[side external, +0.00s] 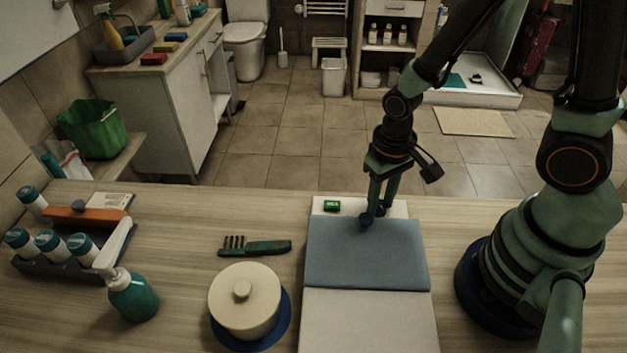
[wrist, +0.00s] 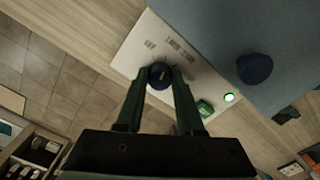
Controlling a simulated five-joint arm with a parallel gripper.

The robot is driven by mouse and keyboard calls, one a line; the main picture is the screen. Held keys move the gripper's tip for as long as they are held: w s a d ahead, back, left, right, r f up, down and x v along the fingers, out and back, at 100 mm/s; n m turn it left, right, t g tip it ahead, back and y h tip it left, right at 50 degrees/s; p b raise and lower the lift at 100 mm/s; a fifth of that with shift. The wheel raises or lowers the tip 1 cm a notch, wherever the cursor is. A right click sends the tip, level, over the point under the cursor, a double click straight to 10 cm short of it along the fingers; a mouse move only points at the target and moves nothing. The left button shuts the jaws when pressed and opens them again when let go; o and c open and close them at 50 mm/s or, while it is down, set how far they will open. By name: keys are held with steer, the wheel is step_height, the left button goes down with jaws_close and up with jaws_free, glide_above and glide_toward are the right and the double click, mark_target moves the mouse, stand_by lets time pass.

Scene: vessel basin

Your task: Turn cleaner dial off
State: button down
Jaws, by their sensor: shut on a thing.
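The cleaner (side external: 370,320) is a flat pale device on the table with a blue-grey lid (side external: 350,262). A light control strip (wrist: 137,54) runs along its far edge, with small printed marks. A round dark dial (wrist: 160,75) stands on this strip. My gripper (wrist: 160,78) is shut on the dial, one finger on each side. In the side external view my gripper (side external: 380,207) points down at the strip, and its fingers partly hide the dial. A green switch (wrist: 204,108) and a lit green lamp (wrist: 229,97) sit beside the dial. The dial's setting is too small to read.
A dark blue knob (wrist: 254,68) stands on the lid, close to my fingers. A rack of bottles (side external: 50,262) is at far left.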

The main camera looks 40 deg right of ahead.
mark_target(381, 204)
steer(key=shift+n, duration=0.3)
steer(key=n, duration=0.3)
steer(key=shift+n, duration=2.1)
steer(key=c, duration=0.5)
jaws_free()
steer(key=shift+c, duration=0.2)
steer(key=shift+r, duration=0.15)
step_height(381, 204, up, 12)
